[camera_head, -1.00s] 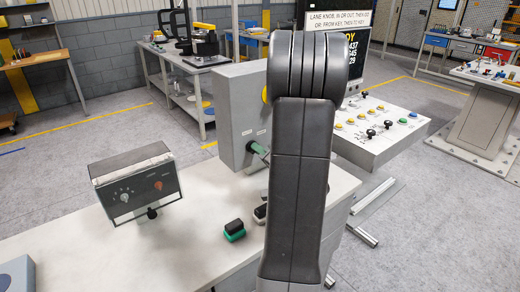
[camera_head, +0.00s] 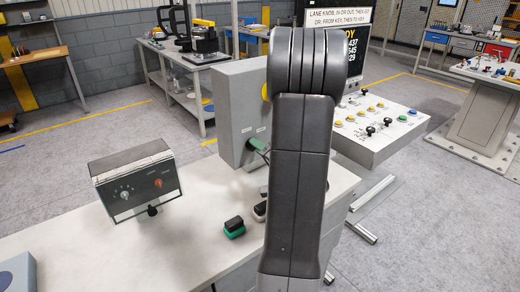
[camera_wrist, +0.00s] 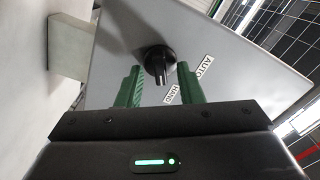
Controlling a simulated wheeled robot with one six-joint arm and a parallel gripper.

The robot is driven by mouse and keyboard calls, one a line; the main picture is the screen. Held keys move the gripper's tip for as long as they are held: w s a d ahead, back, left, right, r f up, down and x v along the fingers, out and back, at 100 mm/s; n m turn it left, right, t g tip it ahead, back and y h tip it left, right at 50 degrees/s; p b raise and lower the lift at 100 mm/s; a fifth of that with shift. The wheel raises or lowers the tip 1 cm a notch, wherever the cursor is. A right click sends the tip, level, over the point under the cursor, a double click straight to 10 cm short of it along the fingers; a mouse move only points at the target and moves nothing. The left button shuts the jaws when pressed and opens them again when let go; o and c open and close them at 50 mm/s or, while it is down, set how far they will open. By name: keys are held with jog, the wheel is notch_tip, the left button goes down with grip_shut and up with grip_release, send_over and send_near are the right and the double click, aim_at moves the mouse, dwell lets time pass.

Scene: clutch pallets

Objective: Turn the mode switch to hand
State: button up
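The mode switch (camera_wrist: 158,60) is a black round knob with a raised grip bar on a pale grey panel (camera_wrist: 215,35) in the wrist view. The labels AUTO (camera_wrist: 204,66) and HAND (camera_wrist: 173,95) are at its right and lower right. The bar seems to point down in the picture; its exact setting is hard to tell. My gripper (camera_wrist: 159,83) is open, with one green finger on each side of the knob, and no clear contact shows. In the head view the grey box (camera_head: 233,95) stands on the bench; a green finger (camera_head: 257,145) shows at its face, mostly behind my arm.
A control box with dials (camera_head: 140,190) sits on the white bench (camera_head: 110,240) at left. A green-and-black block (camera_head: 234,227) lies in front of the grey box. A sloped button console (camera_head: 375,130) stands at right. The bench between the dial box and block is clear.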

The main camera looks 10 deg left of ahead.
jog(key=b+v, duration=0.2)
jog(key=v, duration=1.1)
jog(key=shift+s+d, duration=0.25)
jog(key=shift+d, duration=0.05)
jog(key=shift+a, duration=0.1)
jog(key=p+x, duration=0.2)
jog(key=x, duration=1.1)
jog(key=shift+w+a, duration=0.25)
jog(key=shift+d, duration=0.1)
